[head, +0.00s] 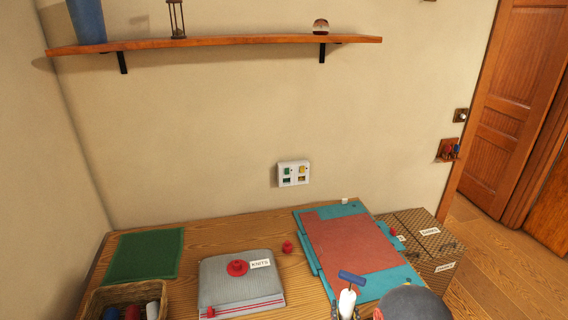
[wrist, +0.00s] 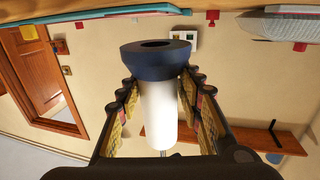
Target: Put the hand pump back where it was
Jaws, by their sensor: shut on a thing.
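The hand pump has a white barrel (wrist: 158,110) and a wide dark blue end (wrist: 155,58); in the head view its white barrel (head: 346,304) and blue T-shaped handle (head: 352,277) show at the bottom edge. The pump is upright there, in front of the wooden table's teal and red-brown board. My gripper (wrist: 157,88) is shut on the barrel, with one padded finger on each side. The wrist view looks upside down. In the head view my gripper is mostly cut off by the bottom edge.
The table (head: 205,238) holds a green mat (head: 145,254), a grey KNITS bundle (head: 238,286), a basket (head: 97,301) of balls, a small red piece (head: 287,247) and the teal-edged board (head: 350,245). A patterned box (head: 420,225) stands right. A shelf (head: 220,42) hangs above.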

